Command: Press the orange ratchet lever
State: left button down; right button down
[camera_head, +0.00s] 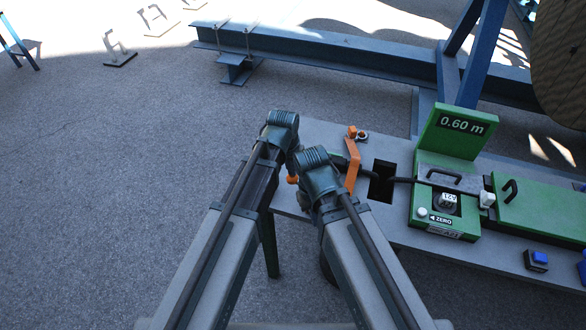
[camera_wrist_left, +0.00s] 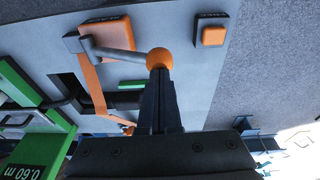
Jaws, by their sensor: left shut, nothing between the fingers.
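In the left wrist view, an orange ball knob (camera_wrist_left: 159,59) sits at the end of a grey lever rod (camera_wrist_left: 118,53), joined to a grey pivot by an orange bar (camera_wrist_left: 92,85). In the head view, the orange knob (camera_head: 292,180) shows between my two arms, and the orange bar (camera_head: 353,165) stands right of them. My left gripper (camera_wrist_left: 160,78) is shut and empty, its fingertips right at the knob. I cannot tell whether they touch it. My right arm's wrist shows in the head view, but its fingers are hidden.
The grey bench (camera_head: 400,232) carries a green meter unit (camera_head: 450,195) with a 0.60 m display (camera_head: 461,124) and a blue button (camera_head: 537,260). An orange square button (camera_wrist_left: 213,36) lies right of the knob in the left wrist view. A blue beam (camera_head: 330,52) runs behind.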

pick_arm(q)
jog(key=a+f+g+h+b, duration=0.1)
jog(key=a+f+h+b, duration=0.2)
jog(key=f+b, duration=0.2)
jog(key=shift+w+f+b, duration=0.35)
jog(key=shift+b, duration=0.25)
jog(key=w+p+v, duration=0.1)
jog(key=p+v, duration=1.2)
jog(key=v, duration=0.1)
jog(key=shift+w+a, duration=0.25)
jog(key=shift+w, duration=0.25)
